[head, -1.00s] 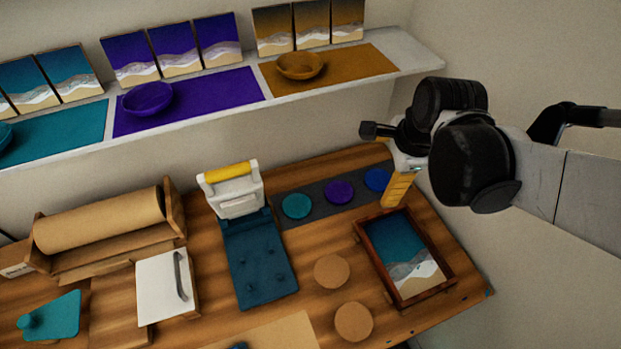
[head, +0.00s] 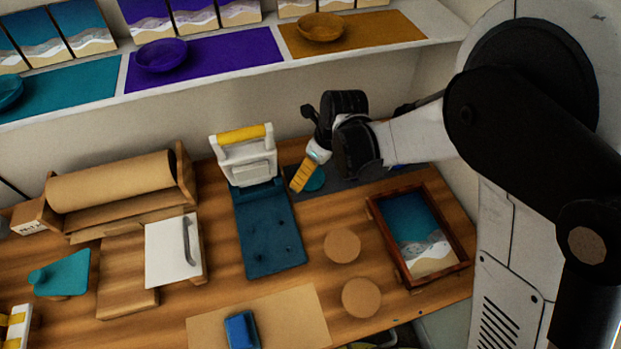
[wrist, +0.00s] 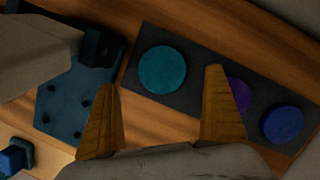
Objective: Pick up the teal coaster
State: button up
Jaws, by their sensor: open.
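The teal coaster (wrist: 162,70) is a flat round disc lying on a dark grey mat (wrist: 194,101). In the head view the teal coaster (head: 314,180) is partly hidden behind my gripper (head: 300,178). In the wrist view my gripper (wrist: 163,108) is open and empty, with its two yellow fingers wide apart. The coaster shows between and beyond the fingertips, not touched by them as far as I can see. A purple coaster (wrist: 238,94) is partly behind the right finger, and a blue coaster (wrist: 283,125) lies farther right on the mat.
A blue press with a white and yellow handle (head: 268,230) stands just left of the mat. A framed resin picture (head: 418,236) lies to the right. Two cork discs (head: 342,246) lie in front. A shelf (head: 280,61) with bowls runs above the back.

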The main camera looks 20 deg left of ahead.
aim_at(317, 180)
jog(key=b+x, duration=0.1)
jog(key=x, duration=0.1)
jog(key=b+x, duration=0.1)
jog(key=x, duration=0.2)
jog(key=shift+w+f+b, duration=0.1)
jog(key=shift+w+b, duration=0.15)
jog(key=shift+b, duration=0.05)
jog(key=c, duration=1.4)
jog(key=shift+r, duration=0.2)
